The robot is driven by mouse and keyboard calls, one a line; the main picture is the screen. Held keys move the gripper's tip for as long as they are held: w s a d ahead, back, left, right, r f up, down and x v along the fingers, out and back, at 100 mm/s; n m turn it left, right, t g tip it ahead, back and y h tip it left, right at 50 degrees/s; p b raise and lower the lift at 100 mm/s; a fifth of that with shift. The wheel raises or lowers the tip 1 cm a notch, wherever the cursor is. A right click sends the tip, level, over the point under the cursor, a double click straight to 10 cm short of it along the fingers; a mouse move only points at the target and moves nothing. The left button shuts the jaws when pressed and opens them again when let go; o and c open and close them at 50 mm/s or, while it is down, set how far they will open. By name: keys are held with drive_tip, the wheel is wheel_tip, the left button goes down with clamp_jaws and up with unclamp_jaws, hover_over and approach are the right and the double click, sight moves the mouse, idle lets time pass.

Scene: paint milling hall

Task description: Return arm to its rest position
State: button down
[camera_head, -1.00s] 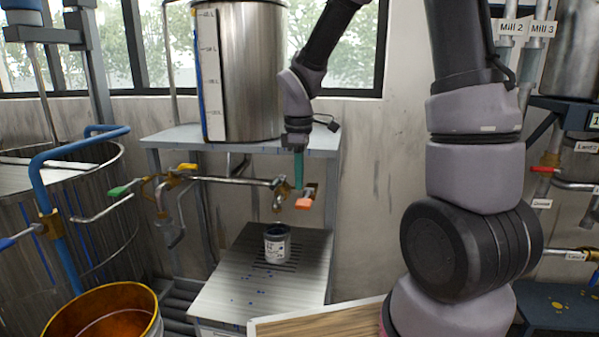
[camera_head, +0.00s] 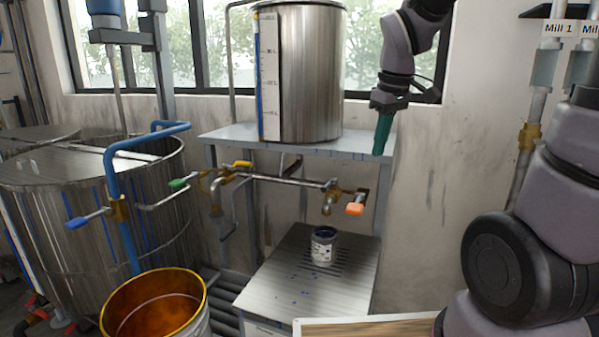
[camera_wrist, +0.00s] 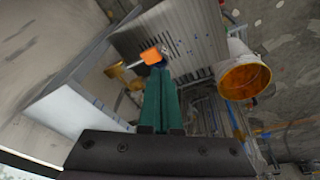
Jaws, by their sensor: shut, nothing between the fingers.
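My gripper (camera_head: 382,134) has teal fingers pointing down. It is shut and empty, in the air at the right end of the grey shelf that holds the steel tank. In the wrist view my gripper (camera_wrist: 160,100) shows its two teal fingers together, with the orange valve handle (camera_wrist: 151,56) beyond their tips. In the head view that orange handle (camera_head: 354,209) is below and left of the fingers, apart from them. A small labelled can (camera_head: 323,247) stands upright on the slatted bench below the valve.
The steel tank (camera_head: 300,75) stands on the grey shelf (camera_head: 225,133). Pipes with green and yellow handles run below. An open bucket (camera_head: 203,295) with orange-brown inside is at lower left, beside a large vat (camera_head: 60,215). Wall space right of the shelf is clear.

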drive_tip(key=s+d+r+m+t+y, duration=0.1)
drive_tip(key=s+d+r+m+t, duration=0.3)
drive_tip(key=s+r+m, duration=0.4)
drive_tip(key=s+d+m, duration=0.1)
drive_tip(key=m, duration=0.2)
drive_tip(key=shift+s+d+r+t, duration=0.15)
drive_tip(key=shift+s+r+t, duration=0.25)
